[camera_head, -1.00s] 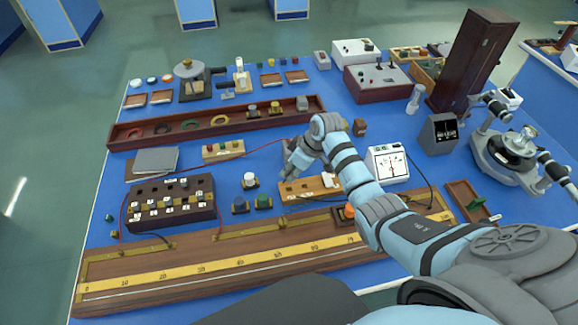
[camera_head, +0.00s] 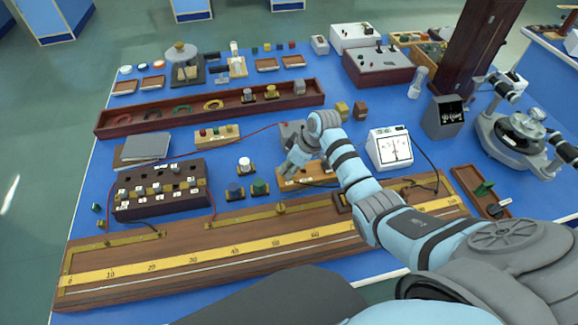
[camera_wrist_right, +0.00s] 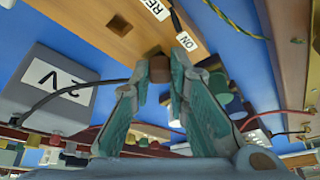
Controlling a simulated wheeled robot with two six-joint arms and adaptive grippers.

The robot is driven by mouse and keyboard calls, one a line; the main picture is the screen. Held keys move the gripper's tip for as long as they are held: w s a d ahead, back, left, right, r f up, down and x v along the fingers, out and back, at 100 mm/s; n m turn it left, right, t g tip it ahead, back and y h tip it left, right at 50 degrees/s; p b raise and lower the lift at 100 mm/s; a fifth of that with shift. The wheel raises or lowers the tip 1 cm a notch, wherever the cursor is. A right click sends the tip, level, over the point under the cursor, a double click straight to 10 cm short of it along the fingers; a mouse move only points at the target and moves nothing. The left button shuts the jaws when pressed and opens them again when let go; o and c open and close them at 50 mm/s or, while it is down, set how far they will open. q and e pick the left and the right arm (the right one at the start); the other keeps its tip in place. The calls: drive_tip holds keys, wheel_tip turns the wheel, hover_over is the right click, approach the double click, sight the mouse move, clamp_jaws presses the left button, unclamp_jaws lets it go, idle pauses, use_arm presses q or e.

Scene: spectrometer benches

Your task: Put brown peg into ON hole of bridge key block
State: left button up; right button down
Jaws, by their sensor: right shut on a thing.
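The bridge key block (camera_head: 318,172) is a light wooden block in the middle of the bench, partly covered by my right arm in the head view. In the right wrist view the block (camera_wrist_right: 140,38) fills the upper middle, with "REV" and "ON" labels and a black lead end between them. My right gripper (camera_head: 289,170) is over the block's left part. In the wrist view its fingers (camera_wrist_right: 160,70) are shut on the small brown peg (camera_wrist_right: 159,68), which overlaps the block's edge near the ON label. The ON hole is not clearly visible. My left gripper is out of view.
A long metre bridge (camera_head: 225,260) lies in front. A dark plug box (camera_head: 165,205) is left, and a white meter (camera_head: 390,148) is right. Coloured knobs (camera_head: 260,188) stand left of the block. A grey 2V box (camera_wrist_right: 65,88) is near the gripper.

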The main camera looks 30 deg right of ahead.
drive_tip(key=c, duration=1.5)
unclamp_jaws()
drive_tip(key=shift+o, duration=0.2)
drive_tip(key=v, duration=1.2)
